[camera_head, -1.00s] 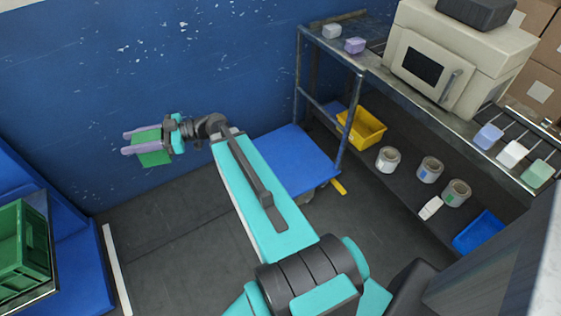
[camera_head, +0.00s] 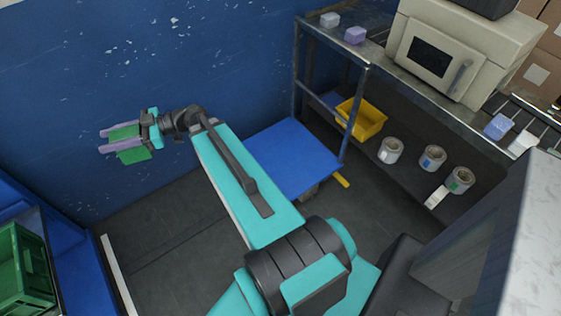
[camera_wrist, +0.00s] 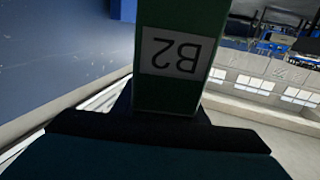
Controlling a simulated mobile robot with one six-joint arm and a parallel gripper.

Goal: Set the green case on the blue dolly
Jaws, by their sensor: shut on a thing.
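My gripper (camera_head: 120,141) is shut on the green case (camera_head: 133,156) and holds it in the air at the left of the head view, in front of the blue wall. In the wrist view the green case (camera_wrist: 170,98) stands out from the gripper and shows a white label reading B2, upside down. The blue dolly (camera_head: 293,158) is on the floor beside the shelf's left end, to the right of the gripper. My arm hides part of its left side. Its visible top is bare.
A metal shelf (camera_head: 412,88) with a cream machine (camera_head: 462,50) stands at the right. Its lower level holds a yellow bin (camera_head: 362,120) and several rolls (camera_head: 432,158). A green crate (camera_head: 22,268) is at the left edge. Dark floor (camera_head: 175,250) is open between.

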